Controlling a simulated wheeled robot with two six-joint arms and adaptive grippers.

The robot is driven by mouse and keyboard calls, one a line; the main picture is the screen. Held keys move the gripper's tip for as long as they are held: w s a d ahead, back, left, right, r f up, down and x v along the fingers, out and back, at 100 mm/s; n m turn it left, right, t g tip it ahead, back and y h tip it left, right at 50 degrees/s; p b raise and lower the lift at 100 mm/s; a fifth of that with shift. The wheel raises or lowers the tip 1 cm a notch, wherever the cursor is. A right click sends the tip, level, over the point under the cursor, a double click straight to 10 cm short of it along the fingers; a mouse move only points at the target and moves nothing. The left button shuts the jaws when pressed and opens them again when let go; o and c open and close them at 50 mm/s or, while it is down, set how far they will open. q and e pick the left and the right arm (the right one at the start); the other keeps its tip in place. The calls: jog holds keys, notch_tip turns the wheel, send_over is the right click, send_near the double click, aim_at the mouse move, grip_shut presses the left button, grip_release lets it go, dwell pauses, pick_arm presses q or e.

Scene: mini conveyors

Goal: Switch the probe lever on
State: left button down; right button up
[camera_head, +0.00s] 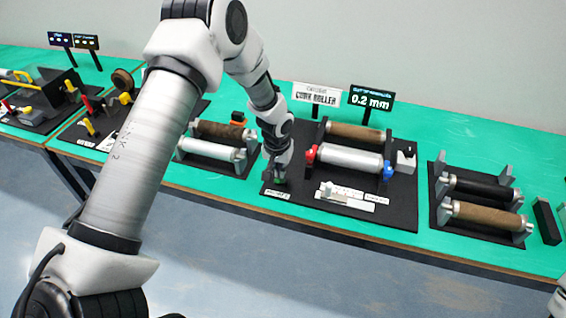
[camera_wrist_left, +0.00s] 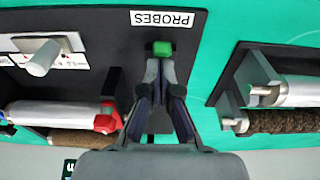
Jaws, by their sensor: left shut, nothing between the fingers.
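The probe lever shows as a small green block (camera_wrist_left: 162,48) beside the white PROBES label (camera_wrist_left: 163,19) in the left wrist view. In the head view its green (camera_head: 280,181) shows just under my gripper, near the front left corner of the black roller station (camera_head: 400,212). My left gripper (camera_wrist_left: 160,72) is shut and empty, with its fingertips at the green block's edge. I cannot tell if they touch it. The fingers also show in the head view (camera_head: 279,172). The lever's lower part is hidden, so its position is unclear.
A silver roller (camera_head: 350,159) with red and blue end knobs lies right of the gripper, with a brown roller (camera_head: 355,134) behind it. Other roller stands sit left and right. A sign (camera_head: 370,99) reads 0.2 mm. Bare green table (camera_head: 455,130) lies behind the right stand.

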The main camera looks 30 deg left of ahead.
pick_arm(q)
jog(key=shift+w+a+f, duration=0.2)
jog(key=shift+w+f, duration=0.05)
jog(key=shift+w, duration=0.45)
